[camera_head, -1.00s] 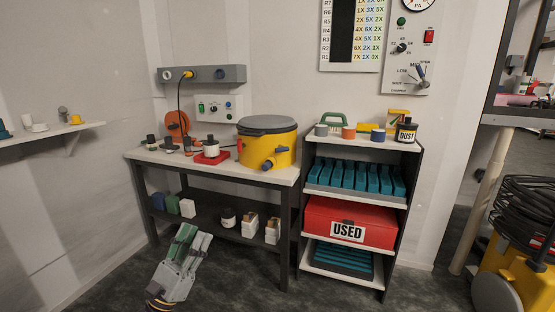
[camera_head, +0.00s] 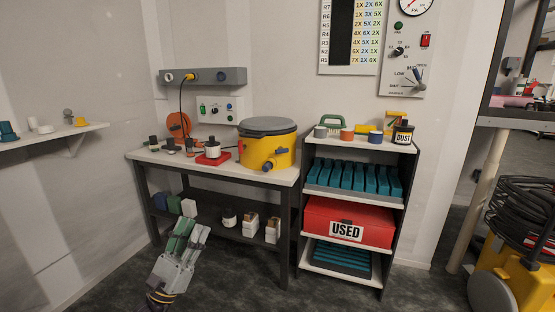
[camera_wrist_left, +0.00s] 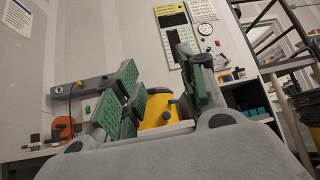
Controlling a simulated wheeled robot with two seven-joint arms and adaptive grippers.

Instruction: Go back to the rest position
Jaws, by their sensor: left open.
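My left gripper (camera_head: 187,238) is at the lower left of the head view, low in front of the bench and apart from it. Its green-padded fingers point up. In the left wrist view the two fingers stand apart with nothing between them (camera_wrist_left: 158,95), so it is open and empty. Beyond them the yellow drum (camera_wrist_left: 157,110) on the bench is partly hidden by the fingers. My right gripper is not in view.
The bench (camera_head: 222,170) carries the yellow drum (camera_head: 283,150) and a red tray (camera_head: 212,158). A shelf unit (camera_head: 347,195) with a red USED box (camera_head: 347,220) stands beside it. A yellow machine (camera_head: 515,270) is at the far right. The dark floor in front is clear.

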